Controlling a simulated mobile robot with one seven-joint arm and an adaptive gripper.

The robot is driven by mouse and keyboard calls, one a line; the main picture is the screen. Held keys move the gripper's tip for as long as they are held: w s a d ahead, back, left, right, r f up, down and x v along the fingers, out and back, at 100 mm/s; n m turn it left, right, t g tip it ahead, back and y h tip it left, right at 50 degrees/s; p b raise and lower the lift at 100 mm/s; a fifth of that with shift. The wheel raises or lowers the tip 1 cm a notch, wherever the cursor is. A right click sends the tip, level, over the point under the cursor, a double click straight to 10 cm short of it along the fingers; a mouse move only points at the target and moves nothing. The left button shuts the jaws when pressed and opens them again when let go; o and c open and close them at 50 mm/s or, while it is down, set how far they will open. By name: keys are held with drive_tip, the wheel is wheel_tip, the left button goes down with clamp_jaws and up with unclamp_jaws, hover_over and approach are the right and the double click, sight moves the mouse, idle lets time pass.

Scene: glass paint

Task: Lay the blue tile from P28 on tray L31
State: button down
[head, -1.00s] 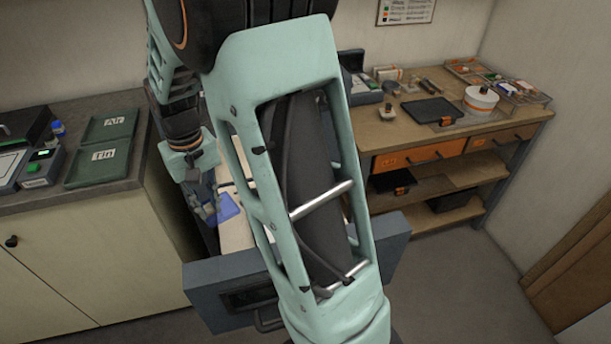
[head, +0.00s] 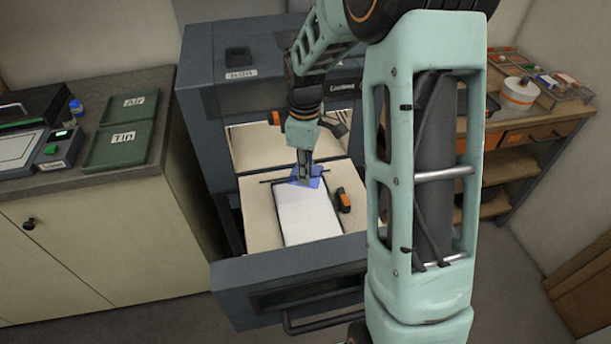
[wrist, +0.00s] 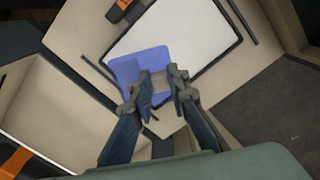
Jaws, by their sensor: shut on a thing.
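The blue tile (head: 316,182) is held in my gripper (head: 304,181), at the back end of a white-topped tray (head: 303,216) with a dark edge. In the wrist view the fingers (wrist: 160,84) are shut on the near edge of the tile (wrist: 138,66), which overlaps a corner of the white tray (wrist: 180,38). I cannot tell whether the tile touches the tray. The tray lies in the pulled-out drawer (head: 259,225) of a dark blue-grey machine. I cannot read the labels P28 or L31.
A black and orange piece (head: 342,200) sits right of the white tray. A thin dark bar (wrist: 96,74) lies beside it. Green trays (head: 116,144) are on the left counter (head: 60,185). A wooden bench (head: 540,122) stands at the right.

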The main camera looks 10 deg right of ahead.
drive_tip(key=f+n, duration=0.1)
drive_tip(key=n, duration=0.1)
drive_tip(key=w+f+n, duration=0.1)
drive_tip(key=f+n, duration=0.1)
drive_tip(key=n, duration=0.1)
drive_tip(key=shift+w+n+b, duration=0.3)
drive_tip(key=shift+b, duration=0.1)
wheel_tip(320, 180, down, 6)
drive_tip(key=b, duration=0.4)
drive_tip(key=shift+r, duration=0.1)
drive_tip(key=shift+f, duration=0.2)
drive_tip(key=shift+f, duration=0.1)
idle(0.4)
drive_tip(key=c, duration=1.8)
unclamp_jaws()
drive_tip(key=shift+o, duration=0.2)
